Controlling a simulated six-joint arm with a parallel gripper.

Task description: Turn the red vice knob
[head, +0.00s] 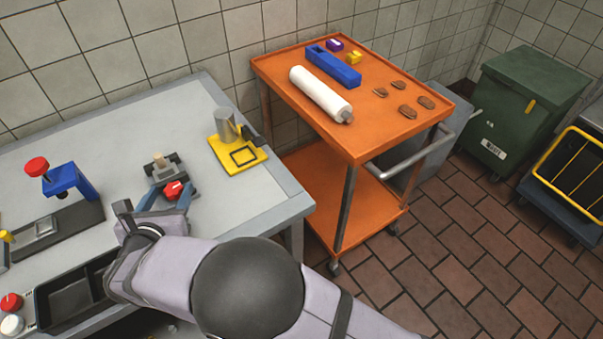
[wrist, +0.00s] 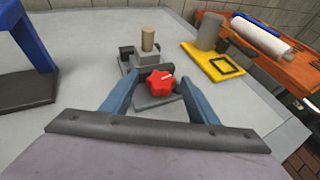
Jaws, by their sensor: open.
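The red vice knob (head: 173,190) is on the near side of a small grey vice (head: 163,168) on the grey table. In the wrist view the knob (wrist: 160,83) is star-shaped, with a pale mark on its upper right. The vice (wrist: 150,62) has a tan cylinder (wrist: 149,39) standing upright at its top. My gripper (wrist: 160,92) is open, its blue fingers spread to the left and right of the knob. A gap shows between each finger and the knob. In the head view my gripper (head: 168,194) reaches the vice from the near side.
A blue press with a red knob (head: 68,181) stands left of the vice. A yellow plate (head: 228,157) with a grey cylinder (head: 226,125) lies to the right. An orange cart (head: 356,148) stands beyond the table's right edge. Bare table surrounds the vice.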

